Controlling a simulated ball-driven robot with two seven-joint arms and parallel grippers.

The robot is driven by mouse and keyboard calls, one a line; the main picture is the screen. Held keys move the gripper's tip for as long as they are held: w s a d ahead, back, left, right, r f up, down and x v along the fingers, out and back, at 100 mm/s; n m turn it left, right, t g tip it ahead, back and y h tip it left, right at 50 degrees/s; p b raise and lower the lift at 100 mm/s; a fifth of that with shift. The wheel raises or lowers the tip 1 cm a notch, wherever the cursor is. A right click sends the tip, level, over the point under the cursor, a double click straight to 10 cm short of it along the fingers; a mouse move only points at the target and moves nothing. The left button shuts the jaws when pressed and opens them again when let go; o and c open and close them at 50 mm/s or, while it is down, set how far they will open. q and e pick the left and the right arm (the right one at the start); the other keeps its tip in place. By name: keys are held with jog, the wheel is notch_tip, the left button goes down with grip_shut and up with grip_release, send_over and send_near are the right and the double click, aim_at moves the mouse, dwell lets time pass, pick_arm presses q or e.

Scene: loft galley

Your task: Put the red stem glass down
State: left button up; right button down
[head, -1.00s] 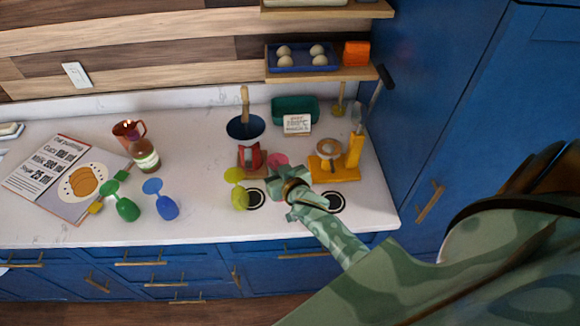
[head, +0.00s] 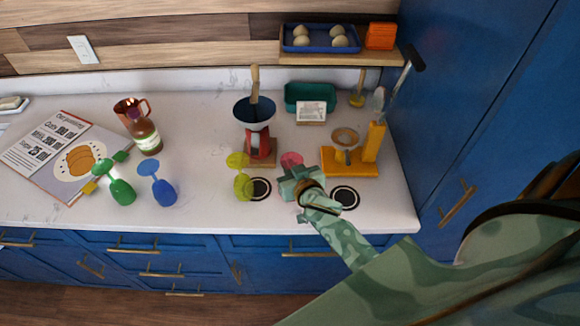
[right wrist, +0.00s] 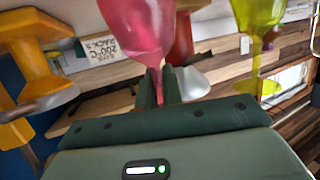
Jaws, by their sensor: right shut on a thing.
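The gripper is shut on the stem. My left gripper is not in view.
A yellow-green stem glass (head: 241,180) stands close left of my gripper. A yellow stand (head: 350,165) is at right, a red-based device (head: 260,148) behind. Green (head: 121,190) and blue (head: 162,190) glasses stand left.

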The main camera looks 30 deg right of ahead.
jog(key=c, duration=1.5)
grip_release()
jog(key=shift+w+d+f, duration=0.1)
jog(key=shift+f, duration=0.05)
jog(key=shift+c, duration=0.2)
jog(key=shift+r, duration=0.35)
jog(key=p+v, duration=0.1)
jog(key=v, duration=1.1)
jog(key=shift+f, duration=0.15)
